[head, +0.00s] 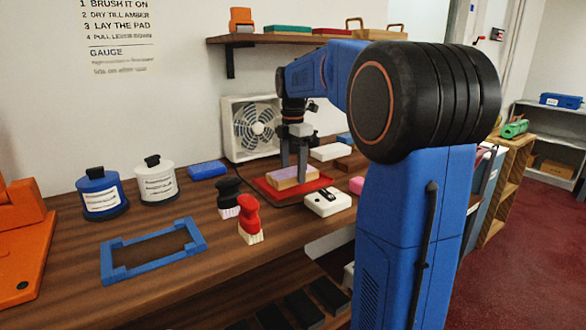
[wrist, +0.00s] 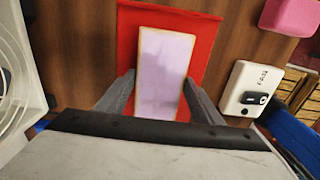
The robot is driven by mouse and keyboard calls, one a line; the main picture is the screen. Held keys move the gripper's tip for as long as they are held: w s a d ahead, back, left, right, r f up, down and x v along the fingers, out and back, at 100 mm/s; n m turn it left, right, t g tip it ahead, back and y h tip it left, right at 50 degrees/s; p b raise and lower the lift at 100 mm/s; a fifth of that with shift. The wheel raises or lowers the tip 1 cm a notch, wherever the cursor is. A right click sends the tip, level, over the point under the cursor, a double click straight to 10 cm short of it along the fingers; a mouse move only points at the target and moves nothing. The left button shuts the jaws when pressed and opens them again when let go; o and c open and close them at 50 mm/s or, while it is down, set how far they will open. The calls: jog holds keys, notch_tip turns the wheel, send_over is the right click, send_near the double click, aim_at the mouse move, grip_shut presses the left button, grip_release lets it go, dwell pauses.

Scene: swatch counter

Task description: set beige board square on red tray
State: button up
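The beige board (wrist: 165,75) lies on the red tray (wrist: 127,35), with a pale lilac upper face and beige edges. In the head view the board (head: 296,179) rests on the tray (head: 263,187), its long sides roughly along the tray's. My gripper (wrist: 160,78) is low over the tray, one finger on each side of the board. A thin strip of red shows between the left finger and the board; the right finger is very near or touching the board's edge. In the head view my gripper (head: 293,178) points straight down, fingers apart.
A white box with a dark switch (head: 327,201) stands close by the tray, with a pink block (head: 356,185) near it. A fan (head: 252,128) stands behind. Black (head: 229,196) and red-handled (head: 249,219) brushes and a blue frame (head: 152,250) lie to the left.

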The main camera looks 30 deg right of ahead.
jog(key=o, duration=0.3)
jog(key=shift+r, duration=0.1)
notch_tip(320, 180, up, 17)
dwell(0.5)
jog(key=shift+r, duration=0.1)
